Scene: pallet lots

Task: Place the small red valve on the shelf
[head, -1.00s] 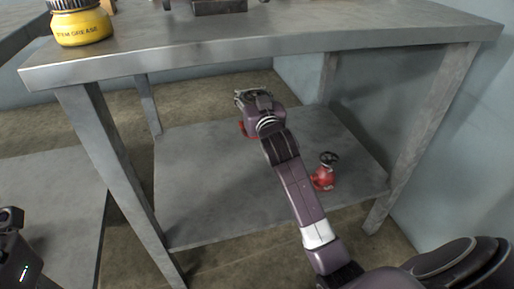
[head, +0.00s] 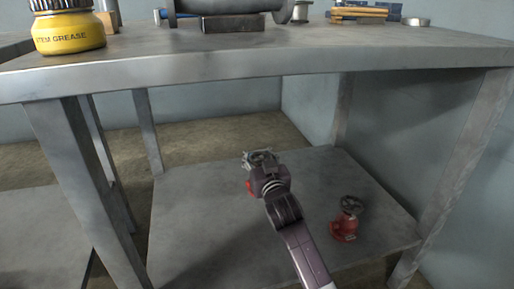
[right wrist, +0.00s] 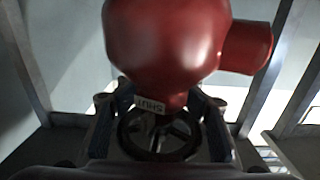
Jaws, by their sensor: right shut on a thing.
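My right gripper (head: 262,160) reaches in under the tabletop, over the lower shelf (head: 200,225). It is shut on a red valve, and only a bit of its red body (head: 250,188) shows beside the gripper in the head view. In the right wrist view the red valve body (right wrist: 165,45) fills the top, with a side outlet at right. The right gripper's fingers (right wrist: 160,108) stand on either side of its neck, by a tag reading SHUT and a dark handwheel. I cannot tell whether it touches the shelf. Another red valve (head: 345,224) with a dark handwheel stands upright at the shelf's right.
The tabletop (head: 250,66) overhangs the shelf, with metal legs at its corners. On it stand a yellow grease jar (head: 68,36), a metal part and small items at the back. The shelf's left and front are bare.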

